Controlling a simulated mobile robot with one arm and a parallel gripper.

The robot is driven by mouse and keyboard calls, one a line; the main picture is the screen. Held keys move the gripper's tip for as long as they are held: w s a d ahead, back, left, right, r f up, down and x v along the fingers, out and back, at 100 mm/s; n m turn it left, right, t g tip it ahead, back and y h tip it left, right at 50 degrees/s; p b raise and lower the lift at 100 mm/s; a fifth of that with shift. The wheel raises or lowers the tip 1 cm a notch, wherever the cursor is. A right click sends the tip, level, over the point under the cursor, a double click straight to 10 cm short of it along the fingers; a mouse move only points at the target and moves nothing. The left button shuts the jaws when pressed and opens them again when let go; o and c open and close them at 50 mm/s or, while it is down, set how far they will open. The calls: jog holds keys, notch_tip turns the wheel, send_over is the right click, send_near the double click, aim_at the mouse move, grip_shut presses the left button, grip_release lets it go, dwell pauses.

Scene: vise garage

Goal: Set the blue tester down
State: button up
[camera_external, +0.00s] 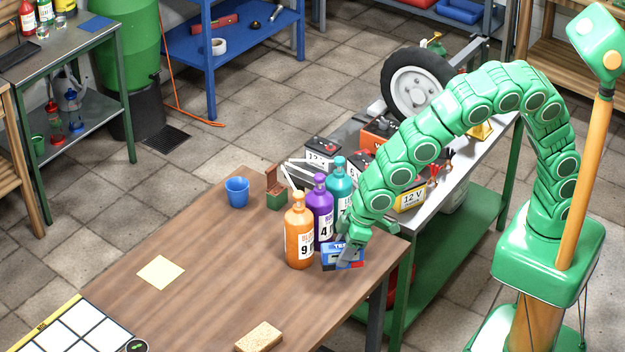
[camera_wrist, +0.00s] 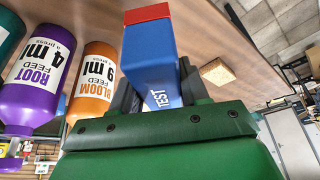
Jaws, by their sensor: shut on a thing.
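The blue tester (camera_external: 343,262) is a small box with a red part and a "TEST" label. My gripper (camera_external: 349,250) is shut on it near the right corner of the wooden table (camera_external: 215,275). In the wrist view the tester (camera_wrist: 150,60) sticks out from between the dark fingers, its red end (camera_wrist: 147,13) farthest from the palm. The outside view shows it just right of the orange bottle (camera_external: 299,240). I cannot tell whether it touches the tabletop.
Purple (camera_external: 320,210) and teal (camera_external: 341,180) bottles stand in a row behind the orange one. A blue cup (camera_external: 237,192), yellow note (camera_external: 161,272), sponge (camera_external: 259,337) and gridded board (camera_external: 75,330) are also on the table. Its middle is clear.

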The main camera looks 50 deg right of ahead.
aim_at(327, 249)
jog(key=w+a+f, duration=0.1)
jog(key=a, duration=0.1)
jog(key=w+a+f, duration=0.1)
jog(key=w, duration=0.1)
jog(key=shift+a+f, duration=0.15)
jog(key=shift+a, duration=0.2)
jog(key=f, duration=0.1)
jog(key=w+a+f, duration=0.2)
jog(key=f, duration=0.1)
jog(key=shift+w+a, duration=0.1)
jog(key=shift+a, duration=0.15)
jog(key=shift+x, duration=0.95)
jog(key=shift+w+a+f, duration=0.1)
jog(key=shift+a+f, duration=0.1)
jog(key=shift+f, duration=1.15)
jog(key=shift+f, duration=0.1)
jog(key=o, duration=1.2)
jog(key=shift+c, duration=0.2)
jog(key=shift+v, duration=6)
